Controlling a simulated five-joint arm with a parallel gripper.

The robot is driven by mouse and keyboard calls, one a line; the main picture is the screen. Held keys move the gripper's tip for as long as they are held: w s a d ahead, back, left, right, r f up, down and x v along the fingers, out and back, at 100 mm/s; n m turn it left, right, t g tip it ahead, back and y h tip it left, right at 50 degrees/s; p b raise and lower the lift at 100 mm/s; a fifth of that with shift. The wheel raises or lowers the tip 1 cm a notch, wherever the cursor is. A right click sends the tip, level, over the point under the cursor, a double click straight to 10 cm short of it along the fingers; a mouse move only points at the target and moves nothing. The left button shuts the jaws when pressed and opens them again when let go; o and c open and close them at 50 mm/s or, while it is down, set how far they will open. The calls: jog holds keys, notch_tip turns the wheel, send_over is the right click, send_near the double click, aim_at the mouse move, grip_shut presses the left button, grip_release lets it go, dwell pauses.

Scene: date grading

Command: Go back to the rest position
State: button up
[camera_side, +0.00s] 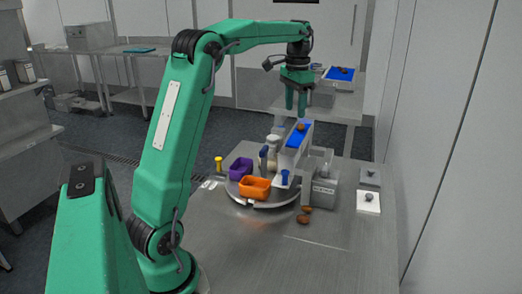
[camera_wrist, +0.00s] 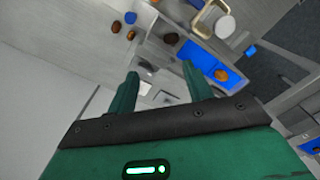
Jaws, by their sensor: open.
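My gripper (camera_side: 296,110) is open and empty, pointing down above the far end of the small conveyor with the blue belt (camera_side: 297,139). One brown date (camera_side: 301,127) lies on that belt, below the fingers and apart from them. In the wrist view my open fingers (camera_wrist: 160,76) have nothing between them. The blue belt (camera_wrist: 208,60) shows beyond the right finger, with the date (camera_wrist: 221,75) on it. Two dates (camera_side: 303,219) lie on the steel table in front of the conveyor.
An orange bin (camera_side: 255,188) and a purple bin (camera_side: 241,168) stand on a round turntable (camera_side: 240,198). A grey box (camera_side: 321,192) stands right of the conveyor. A white pad (camera_side: 368,207) lies further right. The table's front area is clear.

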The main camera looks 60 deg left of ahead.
jog(key=shift+d, duration=0.1)
jog(key=s+d+t, duration=0.4)
jog(key=s+d, duration=1.1)
jog(key=d, duration=0.4)
jog(key=s+d+f+t, duration=0.1)
jog(key=s+d+f, duration=0.2)
jog(key=s+f, duration=0.2)
jog(key=shift+s+d+t, duration=0.3)
jog(key=shift+s+d, duration=0.05)
jog(key=shift+s, duration=0.35)
